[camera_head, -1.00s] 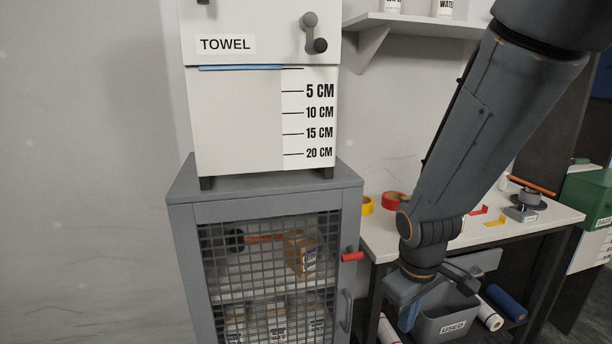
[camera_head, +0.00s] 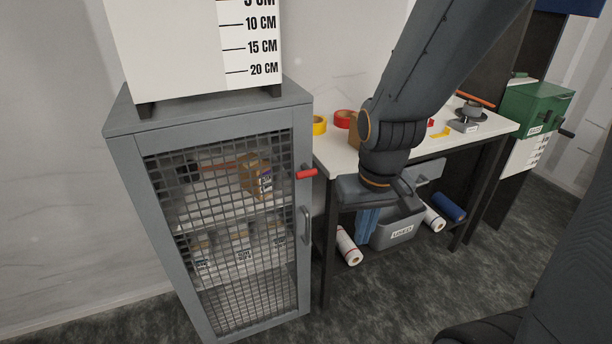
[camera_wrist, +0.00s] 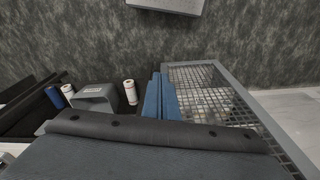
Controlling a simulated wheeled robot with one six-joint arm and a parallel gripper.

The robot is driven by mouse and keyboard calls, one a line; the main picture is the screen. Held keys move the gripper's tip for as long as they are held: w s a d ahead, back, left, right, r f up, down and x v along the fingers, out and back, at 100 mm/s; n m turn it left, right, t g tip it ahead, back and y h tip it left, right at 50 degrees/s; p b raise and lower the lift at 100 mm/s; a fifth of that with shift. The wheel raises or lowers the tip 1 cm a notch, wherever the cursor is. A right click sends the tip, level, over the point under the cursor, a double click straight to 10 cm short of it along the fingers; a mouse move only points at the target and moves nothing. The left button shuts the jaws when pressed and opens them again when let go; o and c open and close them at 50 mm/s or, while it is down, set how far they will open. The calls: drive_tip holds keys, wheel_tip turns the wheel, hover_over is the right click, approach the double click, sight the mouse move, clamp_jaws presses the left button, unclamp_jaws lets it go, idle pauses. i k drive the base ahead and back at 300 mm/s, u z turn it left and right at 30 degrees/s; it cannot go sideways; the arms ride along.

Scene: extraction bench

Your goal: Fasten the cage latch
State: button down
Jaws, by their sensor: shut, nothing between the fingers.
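The grey cage (camera_head: 128,122) stands at left in the head view, its mesh door (camera_head: 160,222) facing forward and looking closed. A red latch lever (camera_head: 306,174) sticks out sideways near the upper right of the door. A grey pull handle (camera_head: 304,226) is below it. My gripper (camera_head: 368,224) has blue fingers and is shut and empty, to the right of the latch and lower in the picture, apart from it. In the wrist view the fingers (camera_wrist: 160,98) point toward the floor, with the mesh beside them at right. The latch is not clear there.
A white box with a centimetre scale (camera_head: 180,55) stands on the cage. A white bench (camera_head: 340,157) with tape rolls is at right, behind my arm. A grey bin (camera_head: 400,232) and several rolls are beneath it. The floor before the cage is open.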

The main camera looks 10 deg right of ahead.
sight(307, 172)
drive_tip(key=u, duration=1.15)
drive_tip(key=k, duration=0.8)
drive_tip(key=z, duration=1.25)
